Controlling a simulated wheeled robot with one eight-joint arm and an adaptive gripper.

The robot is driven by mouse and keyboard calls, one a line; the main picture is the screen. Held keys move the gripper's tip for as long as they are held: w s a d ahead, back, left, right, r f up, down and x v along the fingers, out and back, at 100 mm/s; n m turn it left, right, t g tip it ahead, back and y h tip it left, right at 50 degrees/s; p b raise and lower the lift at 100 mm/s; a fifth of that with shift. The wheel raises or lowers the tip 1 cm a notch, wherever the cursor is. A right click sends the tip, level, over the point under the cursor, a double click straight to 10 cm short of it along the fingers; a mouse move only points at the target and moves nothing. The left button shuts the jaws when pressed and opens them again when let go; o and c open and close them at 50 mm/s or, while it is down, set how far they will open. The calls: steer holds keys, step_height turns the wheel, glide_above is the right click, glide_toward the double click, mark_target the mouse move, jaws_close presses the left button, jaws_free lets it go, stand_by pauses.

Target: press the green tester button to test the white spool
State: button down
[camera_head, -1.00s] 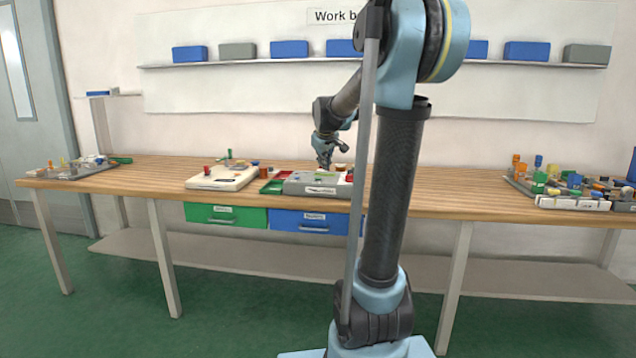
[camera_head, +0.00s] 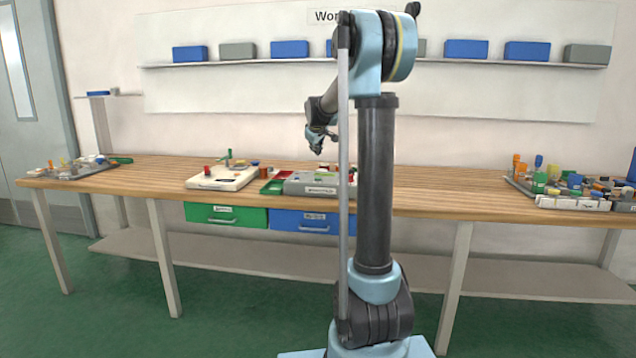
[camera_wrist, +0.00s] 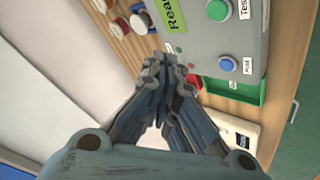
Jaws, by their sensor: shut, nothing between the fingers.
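The grey tester (camera_head: 300,187) stands on the workbench, and it also shows in the wrist view (camera_wrist: 200,45). Its green button (camera_wrist: 217,10) is at the top of the wrist view, beside a label reading "Test". A blue button (camera_wrist: 226,65) and a green "Ready" display (camera_wrist: 176,12) are on the same face. A whitish spool (camera_wrist: 139,22) stands beside the tester among other spools; I cannot tell if it is the task's white spool. My gripper (camera_wrist: 160,68) is shut and empty. In the head view my gripper (camera_head: 318,147) hangs above the tester, apart from it.
A green tray (camera_wrist: 250,95) adjoins the tester, with a red part (camera_wrist: 193,82) nearby. A white device (camera_head: 222,178) stands to its left. Crowded part trays lie at both bench ends. The wooden bench (camera_head: 440,185) is clear right of my arm.

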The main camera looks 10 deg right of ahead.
steer(key=shift+f, duration=4.35)
steer(key=shift+f, duration=0.7)
steer(key=shift+r, duration=0.8)
steer(key=shift+r, duration=2.5)
steer(key=shift+s, duration=0.15)
